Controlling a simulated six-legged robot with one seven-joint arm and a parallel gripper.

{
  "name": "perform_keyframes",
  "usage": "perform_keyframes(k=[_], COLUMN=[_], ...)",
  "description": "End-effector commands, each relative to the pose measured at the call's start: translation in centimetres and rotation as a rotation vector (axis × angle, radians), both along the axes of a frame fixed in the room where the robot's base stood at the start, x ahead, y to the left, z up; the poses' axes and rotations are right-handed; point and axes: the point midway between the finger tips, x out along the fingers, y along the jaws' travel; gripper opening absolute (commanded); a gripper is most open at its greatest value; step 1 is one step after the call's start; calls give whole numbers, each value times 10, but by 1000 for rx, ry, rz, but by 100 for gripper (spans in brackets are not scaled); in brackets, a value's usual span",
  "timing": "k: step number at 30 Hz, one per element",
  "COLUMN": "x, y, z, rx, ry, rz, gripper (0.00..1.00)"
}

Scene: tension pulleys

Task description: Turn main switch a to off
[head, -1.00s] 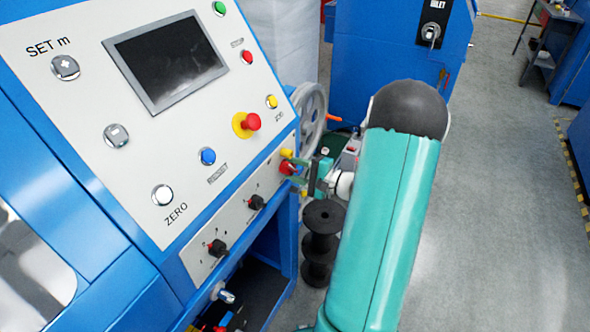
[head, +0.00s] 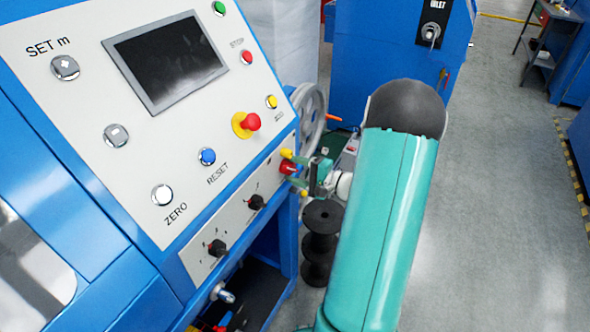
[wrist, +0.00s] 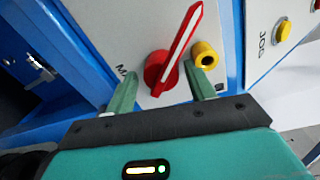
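The main switch is a red rotary knob with a long white-edged handle (wrist: 178,52) on the front panel. In the wrist view the handle slants up to the right. The knob also shows small in the head view (head: 287,168). My gripper (wrist: 160,75) is open, one green finger on each side of the red knob, with gaps visible between fingers and knob. In the head view my gripper (head: 299,172) is right at the knob, partly covering it. The label beside the knob is mostly hidden by a finger.
A yellow round part (wrist: 205,55) sits just right of the handle, close to the right finger. Black selector knobs (head: 256,202) are on the same panel. A red emergency button (head: 252,122) is above. A black spool stack (head: 321,225) stands below my gripper.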

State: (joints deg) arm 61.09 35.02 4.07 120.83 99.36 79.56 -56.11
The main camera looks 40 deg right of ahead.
Motion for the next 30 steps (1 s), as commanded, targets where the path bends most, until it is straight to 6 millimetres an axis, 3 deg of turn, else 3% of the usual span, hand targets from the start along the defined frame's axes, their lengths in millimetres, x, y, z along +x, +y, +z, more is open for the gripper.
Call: perform_keyframes(k=[14, 30], x=[3, 2], y=[0, -1], z=[5, 2], rx=[35, 548], ry=[2, 187], rz=[2, -1], gripper=[60, 60])
